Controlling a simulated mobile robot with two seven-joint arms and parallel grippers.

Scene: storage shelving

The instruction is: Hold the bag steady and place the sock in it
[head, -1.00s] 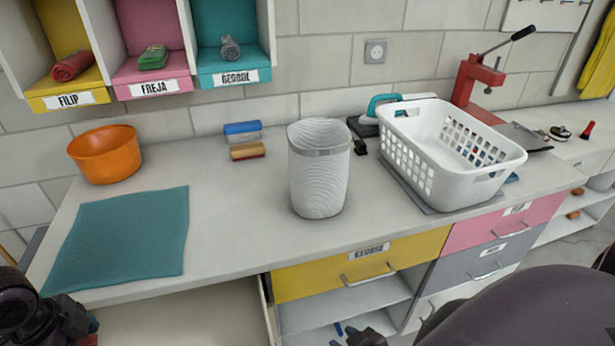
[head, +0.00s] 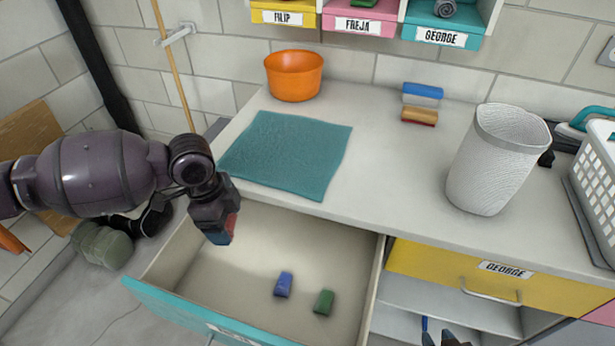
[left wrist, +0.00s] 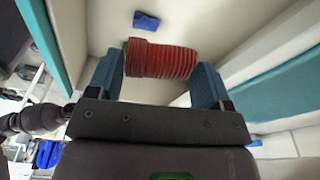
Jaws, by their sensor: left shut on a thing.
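The red ribbed rolled sock (left wrist: 160,60) lies between the two blue fingers of my left gripper (left wrist: 155,85) in the left wrist view. In the head view my left gripper (head: 222,232) is over the open drawer, near the front edge of the teal mat, with a little red of the sock showing. The bag (head: 495,165) is a white, ribbed, open-topped container. It stands upright on the counter at the right, well apart from my left gripper. My right gripper (head: 445,338) shows only as dark tips at the bottom edge, below the counter.
The open drawer (head: 235,255) holds a blue roll (head: 284,284) and a green roll (head: 324,301). On the counter are a teal mat (head: 290,150), an orange bowl (head: 294,75), blue and orange blocks and a white basket (head: 598,190). The counter between mat and bag is clear.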

